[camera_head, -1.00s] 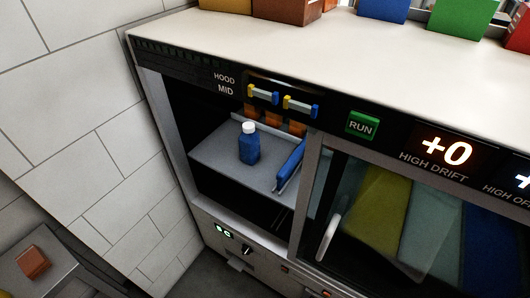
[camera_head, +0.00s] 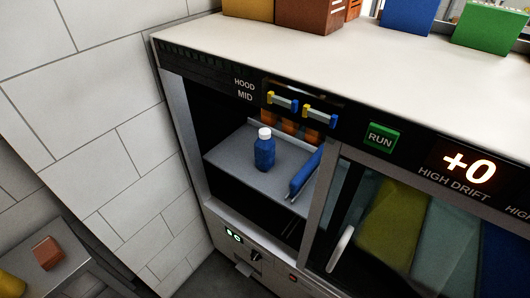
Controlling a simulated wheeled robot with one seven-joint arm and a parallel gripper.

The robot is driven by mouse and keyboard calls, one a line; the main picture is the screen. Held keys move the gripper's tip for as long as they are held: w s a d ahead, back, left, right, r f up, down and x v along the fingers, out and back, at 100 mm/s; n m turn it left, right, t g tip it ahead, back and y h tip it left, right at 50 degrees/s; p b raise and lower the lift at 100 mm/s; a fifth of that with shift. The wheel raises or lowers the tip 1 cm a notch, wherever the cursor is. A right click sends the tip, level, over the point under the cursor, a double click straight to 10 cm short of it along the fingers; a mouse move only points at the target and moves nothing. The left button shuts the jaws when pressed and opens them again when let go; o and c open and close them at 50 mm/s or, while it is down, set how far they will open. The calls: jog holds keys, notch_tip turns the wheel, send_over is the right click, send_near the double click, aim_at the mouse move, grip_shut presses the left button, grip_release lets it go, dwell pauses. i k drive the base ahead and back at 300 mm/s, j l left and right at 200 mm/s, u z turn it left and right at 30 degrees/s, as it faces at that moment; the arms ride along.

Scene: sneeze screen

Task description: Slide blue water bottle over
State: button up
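The blue water bottle (camera_head: 264,152) with a white cap stands upright on a grey shelf (camera_head: 226,156) inside the open left bay of the cabinet. To its right on the shelf is a blue bar-like piece (camera_head: 305,174) on a pale edge, with a gap between it and the bottle. My gripper is not in view, and nothing touches the bottle.
The bay has a dark left wall and a front post (camera_head: 318,200) on the right. Above hang blue-and-yellow handles (camera_head: 282,101) and a green RUN button (camera_head: 380,137). A glass door (camera_head: 420,225) closes the right bay. Coloured boxes stand on the white top (camera_head: 270,48).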

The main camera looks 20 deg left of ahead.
aim_at(264, 147)
jog(key=i+j, duration=0.1)
jog(key=j, duration=0.75)
jog(key=i+j, duration=0.15)
jog(key=j, duration=0.25)
jog(key=i+j+u, duration=0.1)
jog(key=j, duration=0.35)
jog(key=i+j, duration=0.1)
jog(key=j, duration=0.3)
